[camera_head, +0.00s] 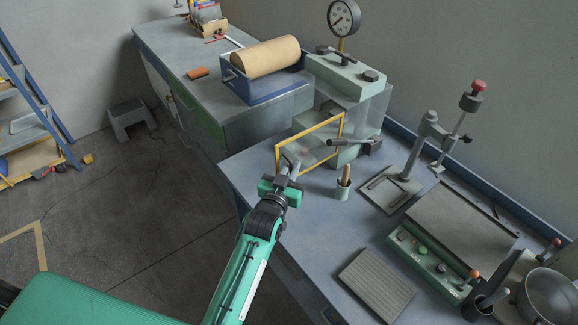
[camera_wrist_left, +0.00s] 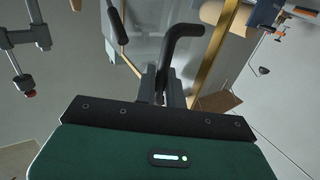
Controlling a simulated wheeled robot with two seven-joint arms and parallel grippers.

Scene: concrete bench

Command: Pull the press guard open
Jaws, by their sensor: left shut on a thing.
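The press (camera_head: 347,80) is a pale green machine on the bench, with a round gauge (camera_head: 343,18) on top. Its guard is a clear panel in a yellow frame (camera_head: 312,130), standing out from the press body toward the left. My left gripper (camera_head: 291,170) is at the guard's near lower left edge. In the left wrist view the gripper fingers (camera_wrist_left: 162,88) are shut on the dark bent guard handle (camera_wrist_left: 184,40), beside the yellow frame bar (camera_wrist_left: 212,60). The exact grip contact is partly hidden. My right gripper is not in view.
A cup with a wooden-handled tool (camera_head: 343,188) stands right of my gripper. A dark lever (camera_head: 350,143) sticks out at the press. Behind is a blue holder with a tan roll (camera_head: 265,57).

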